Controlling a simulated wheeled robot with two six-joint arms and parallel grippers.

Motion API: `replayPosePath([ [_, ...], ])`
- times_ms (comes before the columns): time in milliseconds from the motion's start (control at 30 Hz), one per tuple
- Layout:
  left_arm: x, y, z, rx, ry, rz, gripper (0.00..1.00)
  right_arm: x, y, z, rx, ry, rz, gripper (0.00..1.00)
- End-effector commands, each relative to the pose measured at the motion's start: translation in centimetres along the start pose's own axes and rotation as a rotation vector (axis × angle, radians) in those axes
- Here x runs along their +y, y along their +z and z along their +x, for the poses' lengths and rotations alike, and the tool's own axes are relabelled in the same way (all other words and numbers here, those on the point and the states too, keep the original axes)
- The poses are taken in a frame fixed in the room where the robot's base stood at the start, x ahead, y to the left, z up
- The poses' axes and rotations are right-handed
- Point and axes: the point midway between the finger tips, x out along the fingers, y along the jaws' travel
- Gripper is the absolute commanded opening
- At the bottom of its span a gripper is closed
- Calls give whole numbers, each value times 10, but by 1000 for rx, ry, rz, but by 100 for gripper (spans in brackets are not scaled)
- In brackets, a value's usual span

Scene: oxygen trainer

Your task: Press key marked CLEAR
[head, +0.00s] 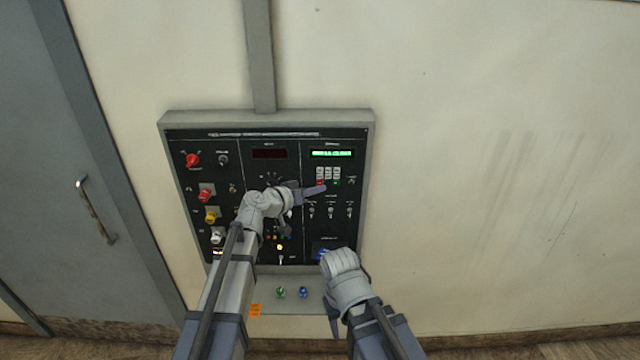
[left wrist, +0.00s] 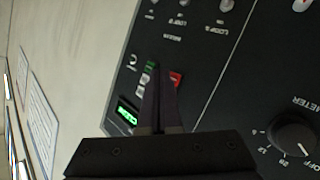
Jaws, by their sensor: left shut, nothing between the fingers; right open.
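A black control panel (head: 285,160) in a grey wall frame holds a small keypad (head: 328,172) at its upper right, under a lit green display (head: 332,153). The keypad has pale keys, a red key (head: 320,183) and a green key (head: 337,183). Key lettering is too small to read, so I cannot tell which is CLEAR. My left gripper (head: 324,188) is shut and empty, its tips at the keypad's lower edge. In the left wrist view its fingers lie between the red key (left wrist: 176,78) and the green key (left wrist: 150,66); contact is unclear. My right gripper (head: 333,318) is open, below the panel.
Toggle switches (head: 331,212) sit just below the keypad. Red knobs (head: 192,160) and other controls line the panel's left side. A green button (head: 281,292) and a blue button (head: 303,292) are on the lower ledge. The wall to the right is bare.

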Motion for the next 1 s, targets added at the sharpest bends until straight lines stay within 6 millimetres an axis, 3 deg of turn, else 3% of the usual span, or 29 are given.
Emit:
replayPosePath([
  [1000,-5,-5,7,0,0,0,0,0,0,0,0,0,0,50],
])
